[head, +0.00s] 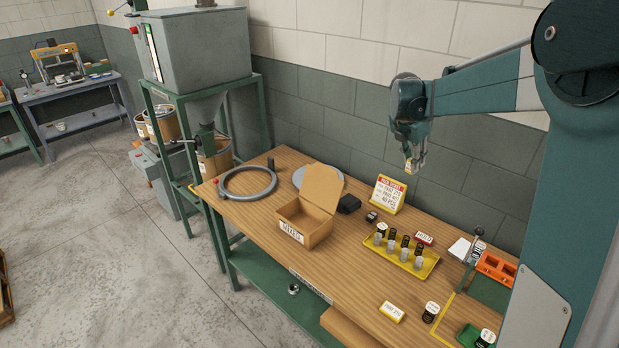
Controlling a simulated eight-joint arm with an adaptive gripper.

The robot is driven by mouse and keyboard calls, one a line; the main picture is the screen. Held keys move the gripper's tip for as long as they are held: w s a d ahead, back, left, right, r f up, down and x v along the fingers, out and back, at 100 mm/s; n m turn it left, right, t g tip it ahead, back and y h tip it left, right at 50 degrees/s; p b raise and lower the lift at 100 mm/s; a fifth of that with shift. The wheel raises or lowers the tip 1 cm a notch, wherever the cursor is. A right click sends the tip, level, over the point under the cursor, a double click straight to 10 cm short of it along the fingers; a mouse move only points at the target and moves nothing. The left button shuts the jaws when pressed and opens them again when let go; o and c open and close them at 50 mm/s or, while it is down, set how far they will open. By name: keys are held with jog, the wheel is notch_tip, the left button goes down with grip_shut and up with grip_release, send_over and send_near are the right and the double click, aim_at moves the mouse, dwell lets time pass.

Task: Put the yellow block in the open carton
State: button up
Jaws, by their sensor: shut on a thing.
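My gripper (414,166) hangs high above the back of the bench, to the right of the carton. It is shut on a small yellow block (410,170), which is mostly covered by the fingers. The open carton (319,234) is a brown cardboard box with a white label on its front. It stands on the left half of the bench with its flap raised at the back. Its floor is partly hidden by its walls.
On the wooden bench (262,236), a yellow sign (388,195) and a black object (349,204) stand right of the carton. A yellow tray (424,268) holds several cylinders. A grey ring (247,182) lies left. Bench wood in front of the tray is mostly clear.

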jog(key=a+n+p, duration=0.1)
jog(key=a+n, duration=0.1)
jog(key=a, duration=3.3)
notch_tip(320, 180, down, 18)
jog(key=shift+w+f+t, duration=0.15)
jog(key=shift+w+t, duration=0.15)
jog(key=shift+t, duration=0.1)
jog(key=shift+a+f, duration=0.1)
send_near(313, 229)
jog(key=shift+w+d+f, duration=0.25)
jog(key=shift+w+d, duration=0.3)
jog(key=shift+d, duration=0.3)
jog(key=shift+f, duration=0.15)
jog(key=shift+f, duration=1.75)
jog(key=shift+f, duration=0.1)
